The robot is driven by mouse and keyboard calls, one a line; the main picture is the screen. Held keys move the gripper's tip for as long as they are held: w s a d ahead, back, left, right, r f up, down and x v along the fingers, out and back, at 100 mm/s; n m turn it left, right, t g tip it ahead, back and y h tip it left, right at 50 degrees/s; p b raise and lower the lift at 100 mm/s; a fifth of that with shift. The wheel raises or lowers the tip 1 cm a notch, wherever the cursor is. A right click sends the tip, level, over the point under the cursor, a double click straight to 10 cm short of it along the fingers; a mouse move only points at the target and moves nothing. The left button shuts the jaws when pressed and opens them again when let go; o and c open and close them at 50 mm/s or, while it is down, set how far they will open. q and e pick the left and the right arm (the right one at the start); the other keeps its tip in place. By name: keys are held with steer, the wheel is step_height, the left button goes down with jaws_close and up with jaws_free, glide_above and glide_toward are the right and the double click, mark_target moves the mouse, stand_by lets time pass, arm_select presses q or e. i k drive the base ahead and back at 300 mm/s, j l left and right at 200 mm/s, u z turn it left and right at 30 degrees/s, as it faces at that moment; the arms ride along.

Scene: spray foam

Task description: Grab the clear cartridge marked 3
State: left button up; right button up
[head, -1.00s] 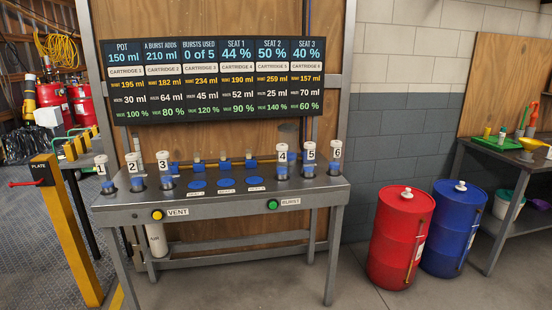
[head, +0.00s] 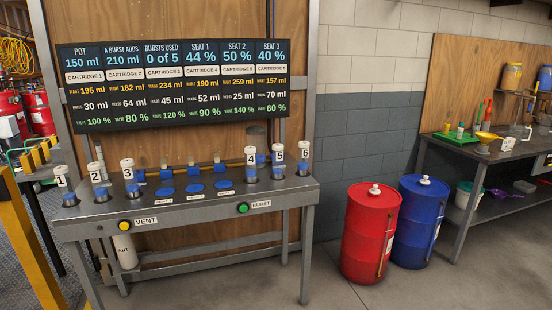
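The clear cartridge marked 3 (head: 128,180) stands upright at the left part of the grey metal bench (head: 285,195) in the head view. It has a white top with a black 3 and blue in its lower part. Cartridge 2 (head: 98,182) and cartridge 1 (head: 65,189) stand to its left. Cartridges 4 (head: 251,165), 5 (head: 277,160) and 6 (head: 304,159) stand at the bench's right end. Neither of my grippers shows in this view.
Blue round seats (head: 195,189) lie mid-bench, with a yellow vent button (head: 124,225) and green burst button (head: 242,208) on the front edge. A display board (head: 172,85) hangs behind. Red (head: 370,235) and blue (head: 420,225) drums stand right. Floor in front is clear.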

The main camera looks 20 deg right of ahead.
mark_target(131, 182)
steer(key=i+u, duration=0.15)
steer(key=u, duration=0.2)
steer(key=i+u, duration=0.15)
steer(key=u, duration=0.25)
steer(key=i+u, duration=0.15)
steer(key=u, duration=0.2)
steer(key=k+l, duration=0.05)
